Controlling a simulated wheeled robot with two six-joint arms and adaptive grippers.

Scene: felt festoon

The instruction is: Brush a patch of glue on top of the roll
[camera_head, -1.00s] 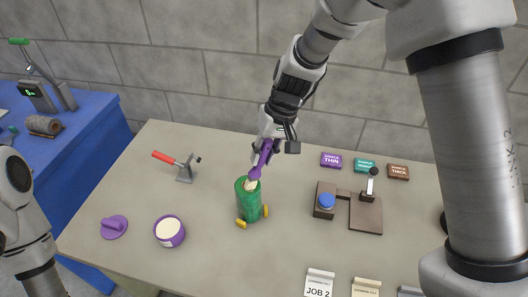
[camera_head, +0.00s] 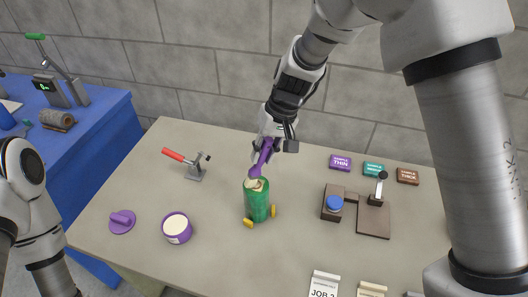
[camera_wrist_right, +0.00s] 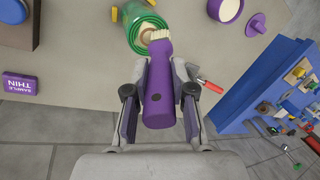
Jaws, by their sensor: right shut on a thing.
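The green roll (camera_head: 257,205) stands upright on the table with yellow pieces (camera_head: 248,223) at its foot. Its round top, with ring-like layers, shows in the right wrist view (camera_wrist_right: 134,36). My right gripper (camera_head: 268,146) is shut on the purple handle of the brush (camera_wrist_right: 159,85). The brush (camera_head: 263,159) points down, its cream bristles (camera_wrist_right: 156,35) at the roll's top; I cannot tell whether they touch. The bristles hide part of that top, and I see no clear glue patch. The purple glue pot (camera_head: 177,237) is open, with pale contents, left of the roll. My left gripper is out of view.
A purple lid (camera_head: 122,222) lies left of the pot. A red-handled clamp (camera_head: 193,171) stands behind them. A brown fixture with a blue knob (camera_head: 334,203) is right of the roll.

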